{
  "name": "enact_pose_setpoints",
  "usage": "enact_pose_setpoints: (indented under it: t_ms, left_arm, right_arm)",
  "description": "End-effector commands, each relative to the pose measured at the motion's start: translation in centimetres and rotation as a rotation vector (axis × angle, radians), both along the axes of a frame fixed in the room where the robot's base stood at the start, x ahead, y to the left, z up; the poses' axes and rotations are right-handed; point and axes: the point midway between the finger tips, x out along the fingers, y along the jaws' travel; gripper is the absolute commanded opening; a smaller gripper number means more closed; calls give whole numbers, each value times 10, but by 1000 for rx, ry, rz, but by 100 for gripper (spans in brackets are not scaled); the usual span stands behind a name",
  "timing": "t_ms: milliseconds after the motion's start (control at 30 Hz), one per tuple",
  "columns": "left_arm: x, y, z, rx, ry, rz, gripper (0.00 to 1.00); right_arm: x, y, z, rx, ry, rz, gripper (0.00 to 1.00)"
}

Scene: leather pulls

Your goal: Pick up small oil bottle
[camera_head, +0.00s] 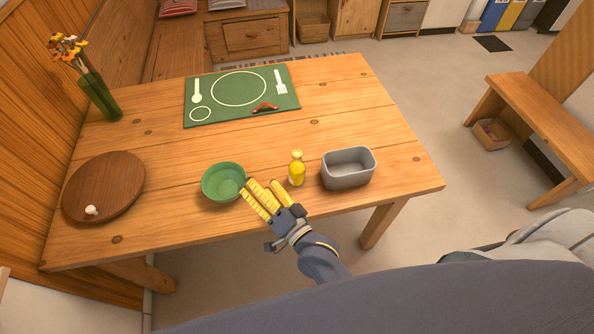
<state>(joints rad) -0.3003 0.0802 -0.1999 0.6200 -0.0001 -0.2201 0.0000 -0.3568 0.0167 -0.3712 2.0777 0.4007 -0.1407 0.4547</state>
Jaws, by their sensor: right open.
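The small oil bottle (297,170) is yellow with a pale cap. It stands upright on the wooden table, between a green bowl and a grey tin. My right gripper (265,190) has yellow fingers and is at the table's front edge, just left of and in front of the bottle. Its fingers are spread and hold nothing that I can see. The rightmost finger reaches close to the bottle's base; I cannot tell whether they touch. My left gripper is not in view.
The green bowl (224,182) is close to the fingers' left. The grey tin (348,167) stands right of the bottle. A round wooden board (105,185) with a small white item (91,210) is at left. A green placemat (213,113) and vase (100,97) are farther back. The table's middle is clear.

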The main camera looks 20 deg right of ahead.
Motion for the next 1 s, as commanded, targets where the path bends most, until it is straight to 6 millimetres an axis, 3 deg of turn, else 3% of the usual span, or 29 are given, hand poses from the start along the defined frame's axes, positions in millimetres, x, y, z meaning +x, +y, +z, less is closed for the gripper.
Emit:
enact_pose_setpoints:
  t_ms: [233,467,667,1000]
  left_arm:
    - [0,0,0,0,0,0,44]
    - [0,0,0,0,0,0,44]
    - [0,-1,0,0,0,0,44]
    - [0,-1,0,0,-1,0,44]
  right_arm:
    - [20,5,37,581,-72,-53,74]
    - [33,-15,42,1102,-122,-130,74]
    - [38,-39,20,1534,-173,-228,74]
    - [28,-64,-49,2100,-296,-438,74]
